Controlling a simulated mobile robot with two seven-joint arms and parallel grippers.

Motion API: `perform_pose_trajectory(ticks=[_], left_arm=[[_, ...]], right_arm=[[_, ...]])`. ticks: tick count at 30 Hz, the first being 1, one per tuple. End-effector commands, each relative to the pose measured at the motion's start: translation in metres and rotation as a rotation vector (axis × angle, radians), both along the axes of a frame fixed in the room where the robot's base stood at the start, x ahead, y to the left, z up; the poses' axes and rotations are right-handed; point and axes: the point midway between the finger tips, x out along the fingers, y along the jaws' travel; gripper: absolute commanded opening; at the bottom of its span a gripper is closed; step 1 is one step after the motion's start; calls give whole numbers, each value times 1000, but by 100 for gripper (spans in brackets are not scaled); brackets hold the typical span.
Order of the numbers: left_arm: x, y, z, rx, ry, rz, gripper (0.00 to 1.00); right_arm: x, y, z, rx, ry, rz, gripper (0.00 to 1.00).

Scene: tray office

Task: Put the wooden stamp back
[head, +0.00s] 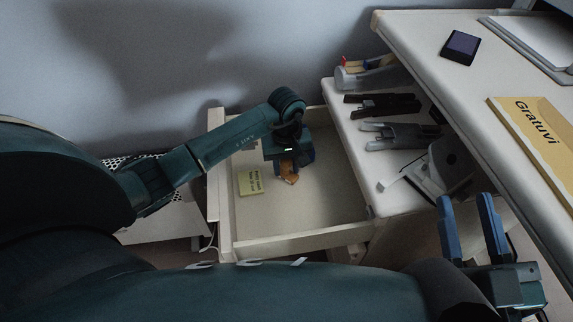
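The wooden stamp (289,179), a small orange-brown piece, shows at the fingertips of my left gripper (291,170), inside the open drawer (331,241). My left gripper points down into the drawer, with its blue fingers beside the stamp. The gripper partly hides the stamp, and I cannot tell whether the fingers press on it or whether it rests on the drawer floor. My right gripper (468,208) is open and empty at the lower right, with its two blue fingers apart, in front of the desk.
A yellow note pad (250,182) lies at the drawer's left. A dark ink pad (460,47) and a yellow "Gratuvi" box (540,130) lie on the desk (420,55). Dark (383,105) and grey (400,136) holders stand on the lower white surface (347,133).

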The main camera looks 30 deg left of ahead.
Motion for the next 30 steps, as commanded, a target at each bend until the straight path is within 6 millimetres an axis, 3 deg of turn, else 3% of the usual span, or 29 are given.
perform_pose_trajectory(ticks=[6, 15, 19, 22, 30], left_arm=[[0, 0, 0, -1, 1, 0, 49], [0, -1, 6, -1, 1, 0, 49], [1, 1, 27, 2, -5, 0, 49], [1, 1, 50, 2, -5, 0, 49], [0, 1, 103, 3, -2, 0, 49]], right_arm=[[1, 0, 2, 0, -8, 0, 36], [2, 0, 8, 1, -11, 1, 36], [0, 0, 8, -1, 28, 0, 36], [-6, 1, -11, -11, 116, -13, 36], [-5, -3, -5, -68, 96, -41, 36]])
